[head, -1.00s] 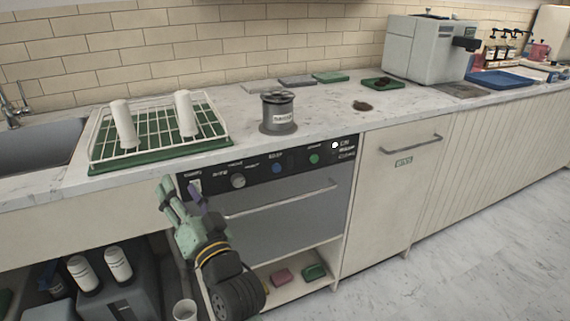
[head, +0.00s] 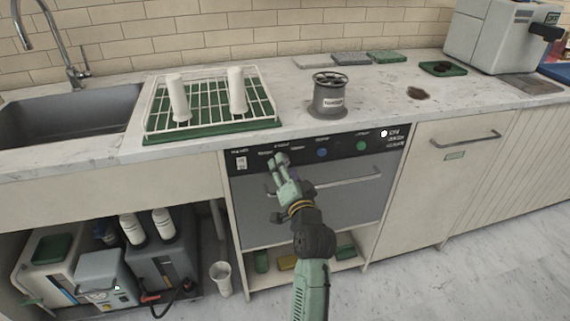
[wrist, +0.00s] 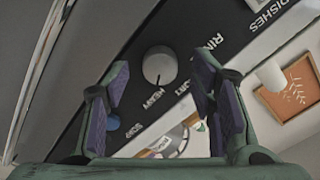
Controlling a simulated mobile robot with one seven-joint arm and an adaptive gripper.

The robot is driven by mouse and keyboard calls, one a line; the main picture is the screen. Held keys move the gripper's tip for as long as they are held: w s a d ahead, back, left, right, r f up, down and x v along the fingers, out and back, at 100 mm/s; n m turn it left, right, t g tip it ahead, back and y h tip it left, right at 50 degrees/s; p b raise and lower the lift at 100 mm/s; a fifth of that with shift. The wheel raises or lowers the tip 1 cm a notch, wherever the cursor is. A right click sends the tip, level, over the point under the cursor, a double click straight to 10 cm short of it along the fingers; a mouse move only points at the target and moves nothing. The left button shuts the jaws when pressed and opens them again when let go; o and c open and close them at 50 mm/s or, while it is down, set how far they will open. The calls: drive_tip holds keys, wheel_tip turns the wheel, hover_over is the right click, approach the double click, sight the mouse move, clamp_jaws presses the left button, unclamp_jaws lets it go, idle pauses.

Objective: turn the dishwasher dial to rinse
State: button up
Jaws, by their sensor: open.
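The dishwasher's round grey dial (wrist: 158,65) sits on its black control panel (wrist: 185,25). In the wrist view it shows between the fingertips of my gripper (wrist: 161,72), which is open with one finger on each side. I cannot tell whether the fingers touch the dial. The dishwasher (head: 335,205) is shut.
A blue button (head: 321,152), a green button (head: 361,146) and a white round spot (head: 384,134) lie right along the panel. The dishwasher's handle bar (head: 350,183) is below. A dish rack (head: 160,112) and a grey canister (head: 328,100) stand on the counter above.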

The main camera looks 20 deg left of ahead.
drive_tip(key=shift+w+a, duration=0.35)
drive_tip(key=shift+w, duration=0.15)
drive_tip(key=c, duration=1.1)
drive_tip(key=shift+c, duration=0.2)
